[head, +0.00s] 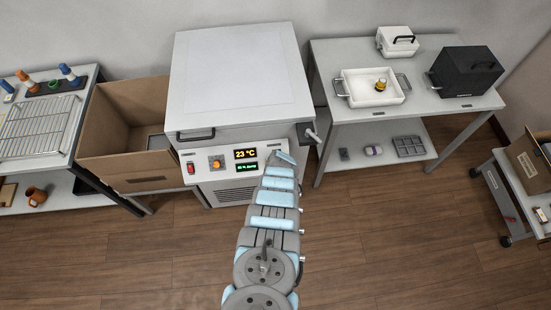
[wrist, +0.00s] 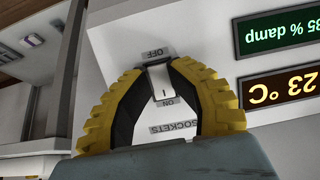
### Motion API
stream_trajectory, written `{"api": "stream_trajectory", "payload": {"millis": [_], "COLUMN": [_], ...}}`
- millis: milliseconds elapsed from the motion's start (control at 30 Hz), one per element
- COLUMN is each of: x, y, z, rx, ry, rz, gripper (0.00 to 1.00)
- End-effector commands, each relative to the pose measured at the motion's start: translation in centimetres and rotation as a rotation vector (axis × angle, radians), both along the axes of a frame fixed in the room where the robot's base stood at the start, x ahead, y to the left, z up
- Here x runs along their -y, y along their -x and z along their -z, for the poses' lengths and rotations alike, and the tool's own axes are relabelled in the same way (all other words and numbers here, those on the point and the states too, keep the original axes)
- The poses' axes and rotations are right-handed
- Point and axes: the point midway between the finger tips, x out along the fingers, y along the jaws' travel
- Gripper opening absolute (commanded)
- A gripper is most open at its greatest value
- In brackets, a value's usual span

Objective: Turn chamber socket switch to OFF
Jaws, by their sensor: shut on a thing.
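The chamber (head: 243,75) is a white chest with a control panel on its front. In the wrist view, which shows the panel upside down, the socket switch (wrist: 160,82) is a small pale rocker between an OFF label (wrist: 155,52) and an ON label (wrist: 168,102); a SOCKETS label (wrist: 173,128) is nearby. Which way the rocker is set I cannot tell. My gripper (wrist: 158,68) has its yellow-backed fingers on both sides of the switch and is shut on it. In the head view the switch is hidden at the end of my arm.
The panel also has a temperature display (head: 246,154), a humidity display (head: 247,167), an orange knob (head: 216,164) and a red switch (head: 191,169). A cardboard box (head: 125,167) stands left of the chamber, a table (head: 427,98) right. The wooden floor in front is clear.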

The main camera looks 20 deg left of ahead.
Motion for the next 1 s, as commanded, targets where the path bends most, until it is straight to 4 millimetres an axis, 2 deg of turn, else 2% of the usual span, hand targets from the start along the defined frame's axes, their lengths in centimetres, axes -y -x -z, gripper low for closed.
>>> {"api": "stream_trajectory", "payload": {"millis": [1000], "x": [0.09], "y": [0.47], "z": [0.53], "rx": [0.146], "ry": [-0.085], "rz": [0.003], "gripper": [0.0]}}
